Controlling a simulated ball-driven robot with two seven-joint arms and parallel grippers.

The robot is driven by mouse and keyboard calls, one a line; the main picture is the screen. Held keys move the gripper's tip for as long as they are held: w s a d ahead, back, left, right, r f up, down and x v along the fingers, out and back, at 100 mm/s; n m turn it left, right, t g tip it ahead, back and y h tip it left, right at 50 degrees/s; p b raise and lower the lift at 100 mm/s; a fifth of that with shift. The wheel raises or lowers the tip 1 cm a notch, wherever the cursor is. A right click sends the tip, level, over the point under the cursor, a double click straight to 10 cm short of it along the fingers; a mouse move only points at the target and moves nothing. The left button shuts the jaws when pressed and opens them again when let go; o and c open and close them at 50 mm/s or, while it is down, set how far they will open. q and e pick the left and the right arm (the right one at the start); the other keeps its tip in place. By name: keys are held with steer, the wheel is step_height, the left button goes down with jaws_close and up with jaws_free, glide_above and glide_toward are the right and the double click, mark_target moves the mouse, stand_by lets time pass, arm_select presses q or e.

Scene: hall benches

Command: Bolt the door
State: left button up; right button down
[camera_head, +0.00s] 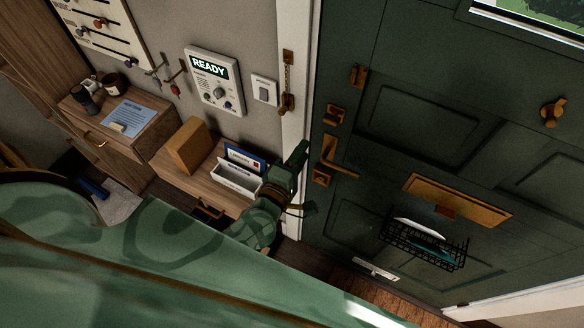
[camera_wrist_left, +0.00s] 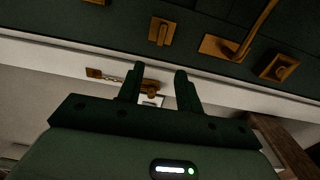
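The dark green door (camera_head: 420,150) fills the right of the head view and looks closed. Along its left edge are a brass plate with a small turn piece (camera_head: 335,115), a lever handle (camera_head: 340,168) and a lower brass lock plate (camera_head: 321,179). The turn piece (camera_wrist_left: 160,32), lever (camera_wrist_left: 235,46) and lower plate (camera_wrist_left: 278,68) also show in the left wrist view. I cannot tell whether any bolt is thrown. My left gripper (camera_head: 300,177) is beside the door edge, left of the lever. Its fingers (camera_wrist_left: 158,80) are apart and empty. My right gripper is out of view.
A chain (camera_head: 288,85) hangs on the door frame, with its brass track (camera_head: 358,76) on the door. A wire basket (camera_head: 425,246) hangs below the letter slot (camera_head: 458,200). A shelf with a white tray (camera_head: 235,180) and wooden box (camera_head: 188,147) stands left of my gripper.

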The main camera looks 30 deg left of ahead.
arm_select(q)
steer(key=s, duration=0.4)
steer(key=shift+s+a, duration=0.1)
steer(key=shift+s, duration=0.15)
steer(key=s+f+m+g+h+b, duration=0.1)
steer(key=s+f+m+g+b, duration=0.45)
steer(key=f, duration=0.85)
steer(key=s+f+m+g+h+p, duration=0.15)
steer(key=s+f+m, duration=0.25)
steer(key=f+m, duration=0.7)
steer(key=s+a+f+m+g+y+b, duration=0.1)
steer(key=s+f+b, duration=0.5)
steer(key=f, duration=0.6)
steer(key=s+a+f+m+g+y+b, duration=0.1)
steer(key=s+a+f+g+b, duration=0.3)
steer(key=s+f, duration=0.6)
steer(key=s+a+f+m+g+y+b, duration=0.1)
steer(key=s+f+g+b, duration=0.4)
steer(key=f, duration=0.9)
steer(key=shift+s+a+m+b, duration=0.95)
steer(key=shift+s+b, duration=0.4)
steer(key=shift+s, duration=0.5)
steer(key=shift+f, duration=0.1)
